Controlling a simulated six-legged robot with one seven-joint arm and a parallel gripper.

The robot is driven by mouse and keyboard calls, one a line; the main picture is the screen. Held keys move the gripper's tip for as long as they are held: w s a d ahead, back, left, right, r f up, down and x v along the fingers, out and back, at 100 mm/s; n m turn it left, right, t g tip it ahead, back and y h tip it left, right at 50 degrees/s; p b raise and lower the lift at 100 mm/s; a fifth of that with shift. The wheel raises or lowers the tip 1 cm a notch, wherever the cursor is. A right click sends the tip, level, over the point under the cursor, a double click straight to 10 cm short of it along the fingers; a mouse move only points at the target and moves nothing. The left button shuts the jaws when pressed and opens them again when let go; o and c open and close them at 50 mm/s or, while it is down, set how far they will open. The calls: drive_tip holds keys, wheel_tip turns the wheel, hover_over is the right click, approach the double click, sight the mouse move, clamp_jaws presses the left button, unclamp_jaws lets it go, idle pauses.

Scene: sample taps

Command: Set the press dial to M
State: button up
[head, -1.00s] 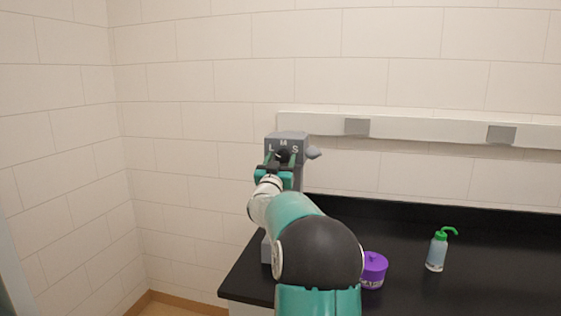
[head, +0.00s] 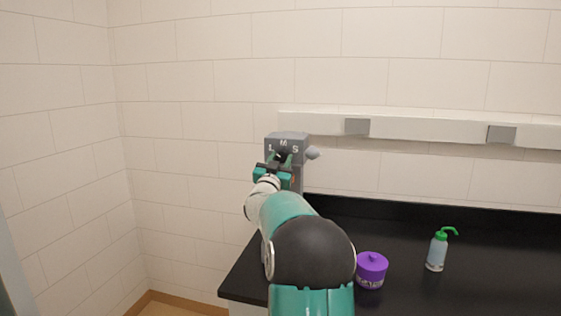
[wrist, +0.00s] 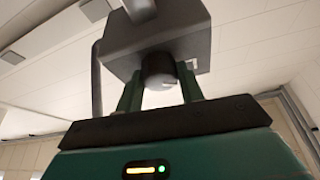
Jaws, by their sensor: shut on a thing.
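The grey press (head: 287,142) stands at the left end of the black bench, with the letters L, M and S around the top of its face. Its dark round dial (wrist: 158,70) shows between my two green fingers in the wrist view. My gripper (head: 280,158) is shut on the dial, one finger on each side, and looks tilted in the head view. The fingers and arm hide much of the dial and the lower press. I cannot tell which letter the dial points to.
A purple lidded jar (head: 371,271) stands on the black bench (head: 490,275) beside my arm. A wash bottle with a green top (head: 437,252) stands further right. A pale rail (head: 430,128) with grey boxes runs along the wall behind.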

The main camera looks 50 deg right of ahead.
drive_tip(key=m+g, duration=0.2)
drive_tip(key=m, duration=0.1)
drive_tip(key=m+g, duration=0.1)
drive_tip(key=m, duration=0.3)
drive_tip(key=shift+w+a+r+g, duration=0.1)
drive_tip(key=shift+w+a+g, duration=0.05)
drive_tip(key=shift+g, duration=0.25)
drive_tip(key=m+g, duration=0.1)
drive_tip(key=m, duration=0.2)
drive_tip(key=m+g, duration=0.1)
drive_tip(key=m, duration=0.2)
drive_tip(key=shift+r+m+g+y, duration=0.1)
drive_tip(key=shift+m+g+y, duration=0.2)
drive_tip(key=shift+m+g, duration=0.1)
drive_tip(key=shift+m, duration=0.3)
drive_tip(key=o, duration=1)
drive_tip(key=v, duration=1.3)
drive_tip(key=shift+a, duration=0.35)
